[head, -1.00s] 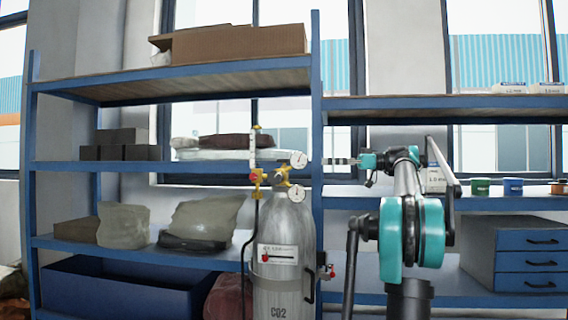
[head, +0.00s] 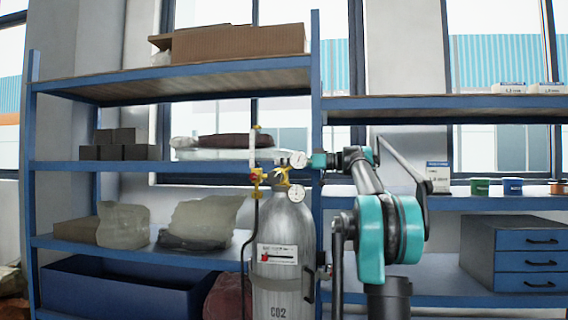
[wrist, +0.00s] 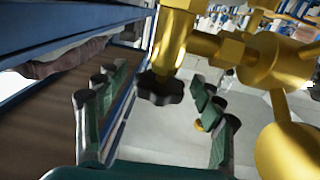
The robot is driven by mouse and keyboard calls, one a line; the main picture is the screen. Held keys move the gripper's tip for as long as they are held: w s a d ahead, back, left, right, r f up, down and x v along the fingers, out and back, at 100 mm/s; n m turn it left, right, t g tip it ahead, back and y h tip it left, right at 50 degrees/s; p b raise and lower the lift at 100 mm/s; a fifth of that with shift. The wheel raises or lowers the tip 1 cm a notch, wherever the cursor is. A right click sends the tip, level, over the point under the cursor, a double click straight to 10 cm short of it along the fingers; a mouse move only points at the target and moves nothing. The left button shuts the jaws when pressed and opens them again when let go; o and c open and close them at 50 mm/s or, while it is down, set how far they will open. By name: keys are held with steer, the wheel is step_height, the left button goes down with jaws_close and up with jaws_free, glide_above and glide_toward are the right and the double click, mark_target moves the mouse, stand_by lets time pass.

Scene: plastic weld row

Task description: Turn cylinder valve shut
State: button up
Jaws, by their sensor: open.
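The grey CO2 cylinder (head: 283,262) stands upright in front of the shelving, with a brass valve and regulator (head: 283,176) on top and two round white gauges (head: 298,159). In the wrist view, a black knob (wrist: 160,89) on the brass fitting (wrist: 205,43) shows between my fingers. My gripper (wrist: 158,82) is open, with one finger on each side of the knob and visible gaps; I see no contact. In the head view, my gripper is just right of the upper gauge, and its fingertips are hidden there.
A blue shelf upright (head: 317,120) stands close behind the cylinder. A blue bin (head: 120,292) is at the lower left and a drawer unit (head: 530,262) at the lower right. More brass parts (wrist: 285,70) crowd the right of the wrist view.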

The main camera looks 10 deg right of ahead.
steer(key=shift+a, duration=0.15)
steer(key=shift+c, duration=0.2)
steer(key=c, duration=1.1)
steer(key=shift+m+t+h, duration=1.1)
steer(key=shift+m+t, duration=0.4)
steer(key=shift+t, duration=0.5)
steer(key=shift+m+t+h, duration=0.8)
steer(key=shift+t, duration=0.2)
steer(key=o, duration=1.1)
steer(key=shift+o, duration=0.2)
